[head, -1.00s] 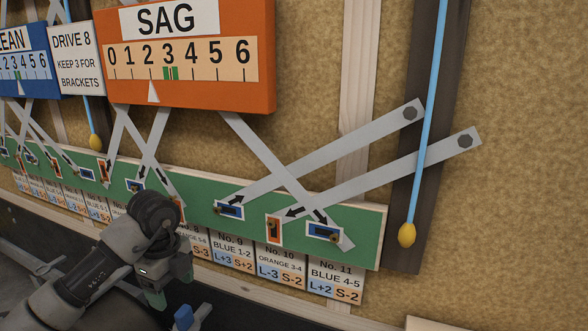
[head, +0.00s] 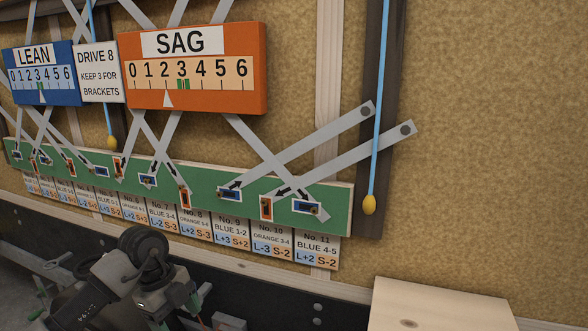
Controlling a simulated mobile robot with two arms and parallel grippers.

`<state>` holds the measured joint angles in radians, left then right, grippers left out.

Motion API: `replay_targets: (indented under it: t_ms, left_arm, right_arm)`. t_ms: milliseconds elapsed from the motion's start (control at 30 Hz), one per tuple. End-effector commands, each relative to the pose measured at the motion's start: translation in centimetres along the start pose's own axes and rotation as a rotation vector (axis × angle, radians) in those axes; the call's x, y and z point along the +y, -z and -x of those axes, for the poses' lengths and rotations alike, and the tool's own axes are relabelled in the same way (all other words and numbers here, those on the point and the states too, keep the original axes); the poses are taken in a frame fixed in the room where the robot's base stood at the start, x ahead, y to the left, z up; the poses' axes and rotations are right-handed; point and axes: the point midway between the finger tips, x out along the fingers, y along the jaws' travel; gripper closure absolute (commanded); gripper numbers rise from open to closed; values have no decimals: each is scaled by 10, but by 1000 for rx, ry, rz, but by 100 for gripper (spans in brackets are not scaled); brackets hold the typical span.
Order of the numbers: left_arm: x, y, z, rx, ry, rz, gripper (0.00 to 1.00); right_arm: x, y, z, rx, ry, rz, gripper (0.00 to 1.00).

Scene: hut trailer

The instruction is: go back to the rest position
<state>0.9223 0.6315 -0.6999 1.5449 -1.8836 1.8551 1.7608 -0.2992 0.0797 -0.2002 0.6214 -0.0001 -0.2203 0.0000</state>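My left arm comes in from the lower left in the head view. Its gripper (head: 205,318) hangs at the bottom edge, below and in front of the row of number cards. The fingertips are mostly cut off by the frame, so I cannot tell whether it is open or shut. It appears apart from the green board (head: 335,205). My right gripper is not in view.
An orange SAG gauge (head: 195,98) and a blue LEAN gauge (head: 60,92) hang on the wall above grey crossed bars (head: 310,143). A blue cord ends in a yellow knob (head: 369,204). A pale wooden surface (head: 440,308) stands at the lower right.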

Motion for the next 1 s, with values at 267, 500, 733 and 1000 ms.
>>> replay_targets:
  t_ms: [267,500,733,1000]
  left_arm:
    - [-20,37,-58,402,148,-105,30]
    - [-41,60,-122,839,529,17,30]
    - [-7,1,-246,845,1018,669,30]
    - [133,-36,-391,429,983,1262,30]
  right_arm:
    - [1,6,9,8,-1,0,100]
    - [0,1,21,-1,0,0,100]
    - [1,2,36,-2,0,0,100]
    - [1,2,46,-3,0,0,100]
